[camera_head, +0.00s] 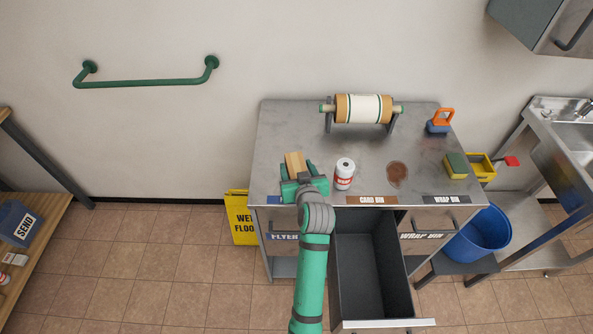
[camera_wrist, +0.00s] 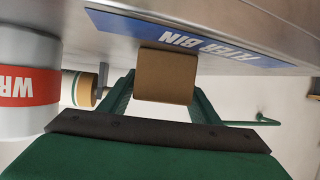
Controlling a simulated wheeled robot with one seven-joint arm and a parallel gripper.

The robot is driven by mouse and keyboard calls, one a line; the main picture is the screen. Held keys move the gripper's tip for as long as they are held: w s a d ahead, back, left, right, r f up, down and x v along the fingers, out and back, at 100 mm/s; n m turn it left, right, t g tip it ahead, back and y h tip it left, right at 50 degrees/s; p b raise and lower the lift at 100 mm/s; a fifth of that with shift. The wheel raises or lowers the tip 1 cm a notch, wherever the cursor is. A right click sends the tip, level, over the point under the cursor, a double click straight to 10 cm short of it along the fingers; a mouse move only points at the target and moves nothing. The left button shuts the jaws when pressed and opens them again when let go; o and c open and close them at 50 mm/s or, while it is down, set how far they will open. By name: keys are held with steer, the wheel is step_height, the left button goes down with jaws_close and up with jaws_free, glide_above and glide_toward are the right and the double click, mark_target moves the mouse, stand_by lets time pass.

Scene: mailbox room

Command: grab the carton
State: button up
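The carton, a small plain brown box (camera_head: 295,165), is at the front left of the grey metal table. It also shows close up in the wrist view (camera_wrist: 166,78), between the two green fingers. My gripper (camera_head: 297,176) is at the carton, with one finger on each side of it; it also shows in the wrist view (camera_wrist: 165,98). The fingers are very near the carton's sides, and I cannot tell whether they touch it. I also cannot tell whether the carton is resting on the table or slightly raised.
A white bottle with a red label (camera_head: 344,173) stands just right of the carton. A paper roll (camera_head: 363,108) is at the back of the table (camera_head: 290,128). An open drawer (camera_head: 370,265) sticks out in front. A yellow floor sign (camera_head: 241,218) stands at left.

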steer(key=c, duration=0.7)
steer(key=shift+d, duration=0.1)
